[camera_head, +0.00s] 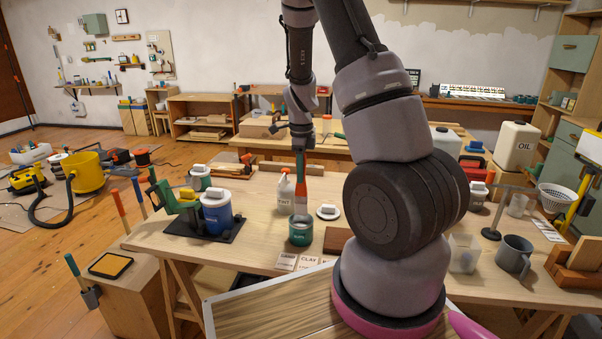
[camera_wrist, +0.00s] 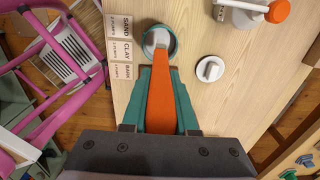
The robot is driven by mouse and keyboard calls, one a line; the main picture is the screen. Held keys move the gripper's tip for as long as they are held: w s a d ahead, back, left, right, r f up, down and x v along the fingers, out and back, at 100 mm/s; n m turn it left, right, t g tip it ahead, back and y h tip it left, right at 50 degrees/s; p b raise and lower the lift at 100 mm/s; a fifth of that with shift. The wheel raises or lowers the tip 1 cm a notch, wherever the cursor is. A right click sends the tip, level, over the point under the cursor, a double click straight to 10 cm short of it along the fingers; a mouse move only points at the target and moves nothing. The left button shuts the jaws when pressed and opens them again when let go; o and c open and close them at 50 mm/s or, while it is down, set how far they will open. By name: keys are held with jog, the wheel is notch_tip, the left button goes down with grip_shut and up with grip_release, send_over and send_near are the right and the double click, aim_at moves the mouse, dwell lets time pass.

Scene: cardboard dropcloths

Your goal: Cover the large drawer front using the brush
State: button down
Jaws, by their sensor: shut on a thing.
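My gripper (camera_head: 300,152) is shut on the handle of an orange brush (camera_head: 303,172). In the wrist view, the green fingers of my gripper (camera_wrist: 162,95) clasp the orange brush (camera_wrist: 163,75). The brush hangs nearly upright with its head at the mouth of a green can (camera_head: 300,236); the can also shows in the wrist view (camera_wrist: 172,31). The bristle tips are hidden in or behind the can. A wood-grained panel with a pale edge, apparently the large drawer front (camera_head: 262,311), lies at the near side, partly hidden by my arm.
A round lid (camera_head: 328,213) lies beside the can, and a white spray bottle (camera_head: 284,192) stands behind it. Labelled cards (camera_head: 286,261) lie in front. A blue pot (camera_head: 217,214) stands on a dark mat at left. A grey mug (camera_head: 514,254) is at right.

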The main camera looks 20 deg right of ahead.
jog(key=shift+r, duration=2.55)
